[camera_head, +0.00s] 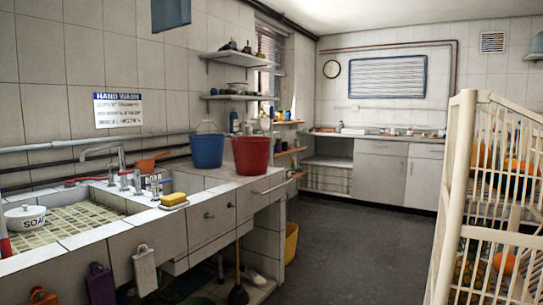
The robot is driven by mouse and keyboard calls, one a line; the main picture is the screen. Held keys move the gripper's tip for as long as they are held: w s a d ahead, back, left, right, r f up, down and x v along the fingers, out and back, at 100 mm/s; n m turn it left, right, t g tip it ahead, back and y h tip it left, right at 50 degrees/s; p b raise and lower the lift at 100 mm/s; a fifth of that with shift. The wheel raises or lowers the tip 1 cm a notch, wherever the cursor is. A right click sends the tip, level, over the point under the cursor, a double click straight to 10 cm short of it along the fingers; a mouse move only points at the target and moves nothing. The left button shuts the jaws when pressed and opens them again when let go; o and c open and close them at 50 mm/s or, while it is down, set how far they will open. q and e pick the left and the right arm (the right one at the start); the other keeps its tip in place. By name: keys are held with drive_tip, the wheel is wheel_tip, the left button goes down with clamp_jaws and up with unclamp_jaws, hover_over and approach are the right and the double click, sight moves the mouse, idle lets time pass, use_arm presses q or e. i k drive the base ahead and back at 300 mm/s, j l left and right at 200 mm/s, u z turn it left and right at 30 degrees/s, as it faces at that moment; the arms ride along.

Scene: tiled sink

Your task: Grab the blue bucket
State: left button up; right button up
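The blue bucket (207,152) stands upright on the tiled counter along the left wall. Its thin handle arches above the rim. A red bucket (251,156) stands close on its right, slightly nearer to me. Neither of my grippers shows in the head view, so I cannot see their state.
The sink (62,222) is left of the buckets, with taps (125,172), an orange scoop (152,161) and a yellow sponge (174,199) nearby. A cream rack (497,205) stands at the right. Dark floor (345,250) lies open between.

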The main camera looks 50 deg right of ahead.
sight(207, 150)
drive_tip(key=z, duration=1.2)
